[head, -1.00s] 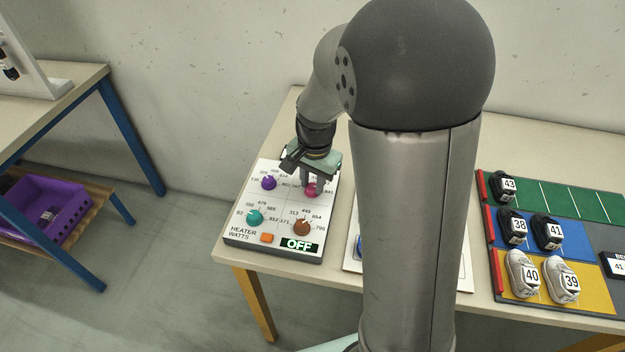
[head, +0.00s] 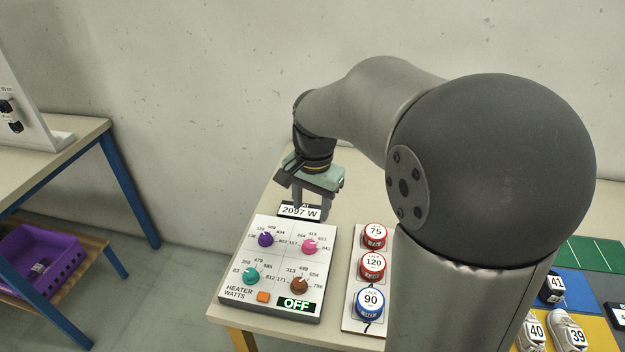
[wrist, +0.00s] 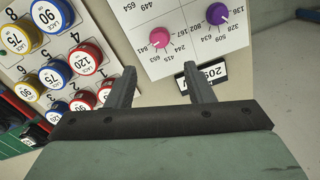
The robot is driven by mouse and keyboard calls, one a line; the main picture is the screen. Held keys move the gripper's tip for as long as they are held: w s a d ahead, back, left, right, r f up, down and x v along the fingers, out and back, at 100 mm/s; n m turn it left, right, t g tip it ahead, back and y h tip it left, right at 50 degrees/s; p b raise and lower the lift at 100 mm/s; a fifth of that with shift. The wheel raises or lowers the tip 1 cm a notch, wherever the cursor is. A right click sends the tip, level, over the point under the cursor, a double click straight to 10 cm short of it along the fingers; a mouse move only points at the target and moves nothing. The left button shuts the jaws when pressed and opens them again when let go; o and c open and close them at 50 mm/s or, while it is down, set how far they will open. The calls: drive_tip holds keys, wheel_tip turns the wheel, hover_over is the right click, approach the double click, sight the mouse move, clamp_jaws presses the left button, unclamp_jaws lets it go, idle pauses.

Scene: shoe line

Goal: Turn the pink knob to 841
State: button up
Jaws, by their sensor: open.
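The heater panel (head: 235,285) lies on the table with purple, pink, teal and brown knobs. The pink knob (head: 309,246) is at its upper right, ringed by numbers, with 841 at its right side. In the wrist view the pink knob (wrist: 159,38) appears upside down, and its white mark seems to point toward the 653 side; the exact reading is too small to tell. My gripper (head: 311,208) is behind the panel's far edge, apart from the knob. In the wrist view my gripper (wrist: 160,85) has its two fingers spread and nothing between them.
A card reading 2097 W (head: 299,211) stands at the panel's far edge, close to my fingers. The panel's display (head: 297,304) reads OFF beside an orange button (head: 263,296). A board of lace tins (head: 372,266) stands to the right. Shoes (head: 565,330) are farther right.

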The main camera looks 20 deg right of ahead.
wheel_tip(320, 180, up, 6)
drive_tip(key=shift+s+d+r, duration=0.1)
idle(0.5)
drive_tip(key=s+f+n, duration=0.3)
drive_tip(key=s, duration=0.3)
drive_tip(key=s+a+f+n, duration=0.1)
drive_tip(key=s+f+n, duration=0.2)
drive_tip(key=s, duration=0.3)
drive_tip(key=s+f+n+p, duration=0.1)
drive_tip(key=s+f+n, duration=0.2)
drive_tip(key=s, duration=0.4)
drive_tip(key=shift+a+f+n, duration=0.3)
drive_tip(key=shift+a+f, duration=0.05)
drive_tip(key=shift+f, duration=0.1)
drive_tip(key=shift+w, duration=0.1)
